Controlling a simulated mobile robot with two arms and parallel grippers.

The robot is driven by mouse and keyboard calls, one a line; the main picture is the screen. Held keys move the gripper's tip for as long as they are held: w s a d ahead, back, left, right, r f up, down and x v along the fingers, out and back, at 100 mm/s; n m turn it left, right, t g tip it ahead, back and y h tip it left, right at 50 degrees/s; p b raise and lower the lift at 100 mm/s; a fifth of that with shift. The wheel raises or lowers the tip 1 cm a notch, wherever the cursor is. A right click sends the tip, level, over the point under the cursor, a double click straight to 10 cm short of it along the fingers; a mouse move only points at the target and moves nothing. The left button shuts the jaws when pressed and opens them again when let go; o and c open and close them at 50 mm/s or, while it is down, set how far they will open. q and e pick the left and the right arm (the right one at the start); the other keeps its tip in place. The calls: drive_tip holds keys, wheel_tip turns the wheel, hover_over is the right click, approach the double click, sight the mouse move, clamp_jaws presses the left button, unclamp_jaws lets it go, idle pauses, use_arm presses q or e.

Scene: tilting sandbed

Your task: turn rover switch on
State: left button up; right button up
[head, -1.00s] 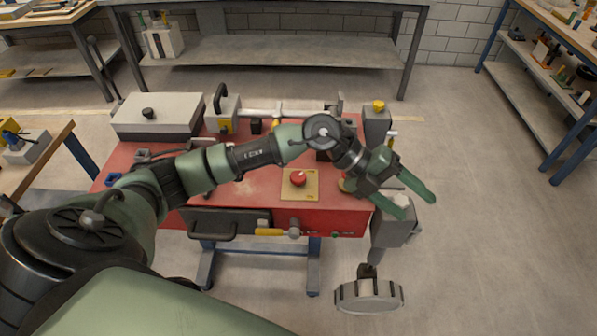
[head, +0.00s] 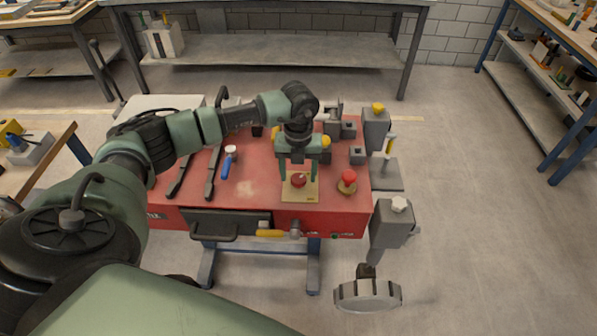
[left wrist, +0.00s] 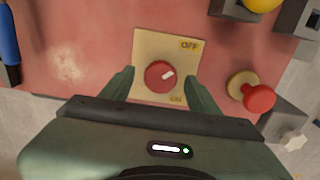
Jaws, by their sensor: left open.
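The rover switch is a red round knob (head: 299,180) on a tan square plate (head: 300,193) on the red bench top. In the left wrist view the knob (left wrist: 159,76) carries a white mark pointing up and right, toward the OFF label at the plate's upper right corner; another label sits at the lower right. My left gripper (head: 299,177) points down over the plate and is open, one green finger on each side of the knob. I cannot tell whether the fingers touch it. My right gripper is not in view.
A red mushroom button (head: 348,177) stands just right of the plate. Black-handled tools (head: 213,173) and a blue-handled tool (head: 227,163) lie to the left. A drawer handle (head: 213,232) and a yellow-handled valve (head: 278,233) are on the bench front.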

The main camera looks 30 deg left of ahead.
use_arm(q)
drive_tip(key=shift+f, duration=0.45)
clamp_jaws()
